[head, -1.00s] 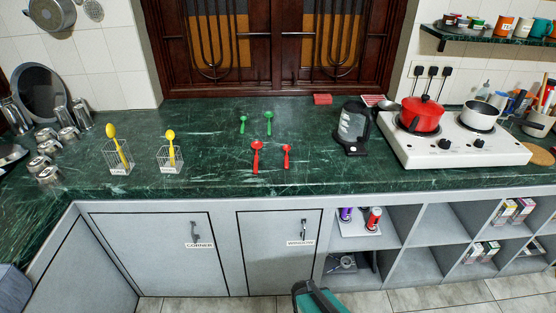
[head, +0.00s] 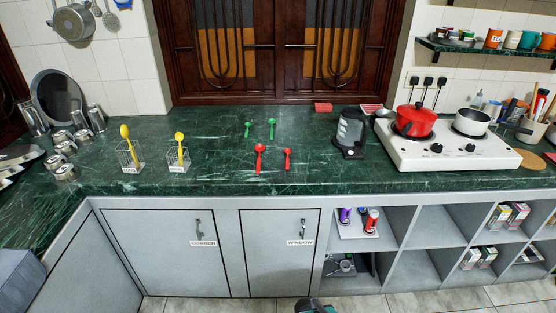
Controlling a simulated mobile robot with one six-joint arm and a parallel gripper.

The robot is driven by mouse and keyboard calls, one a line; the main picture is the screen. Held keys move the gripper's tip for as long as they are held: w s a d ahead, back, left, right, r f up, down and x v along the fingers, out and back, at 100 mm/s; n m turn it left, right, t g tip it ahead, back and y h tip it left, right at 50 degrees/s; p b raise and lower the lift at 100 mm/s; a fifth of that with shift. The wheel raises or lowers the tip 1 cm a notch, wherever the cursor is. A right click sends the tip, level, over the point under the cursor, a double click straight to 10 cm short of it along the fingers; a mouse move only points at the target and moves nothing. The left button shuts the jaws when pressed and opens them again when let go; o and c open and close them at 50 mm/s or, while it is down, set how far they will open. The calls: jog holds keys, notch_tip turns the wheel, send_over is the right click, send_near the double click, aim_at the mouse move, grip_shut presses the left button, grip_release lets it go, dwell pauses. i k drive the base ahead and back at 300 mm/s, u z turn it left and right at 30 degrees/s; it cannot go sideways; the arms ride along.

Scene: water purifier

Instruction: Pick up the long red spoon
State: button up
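Two red spoons lie on the green marble counter (head: 330,183). The long red spoon (head: 258,160) is the left one, with its bowl toward the back wall and its handle toward the front edge. The shorter red spoon (head: 287,160) lies just to its right. A teal and black part of my own arm shows at the bottom edge, in front of the cabinets and well below the counter. My gripper's fingers cannot be made out, and nothing touches the spoons.
Two green spoons (head: 271,128) lie behind the red ones. Wire holders (head: 131,156) with yellow spoons stand left. A black kettle-like appliance (head: 351,133) and a white stove (head: 450,148) with a red pot (head: 415,120) stand right. The counter in front of the red spoons is clear.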

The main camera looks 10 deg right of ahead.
aim_at(259, 148)
jog(key=u, duration=0.15)
jog(key=i, duration=0.95)
jog(key=z, duration=0.05)
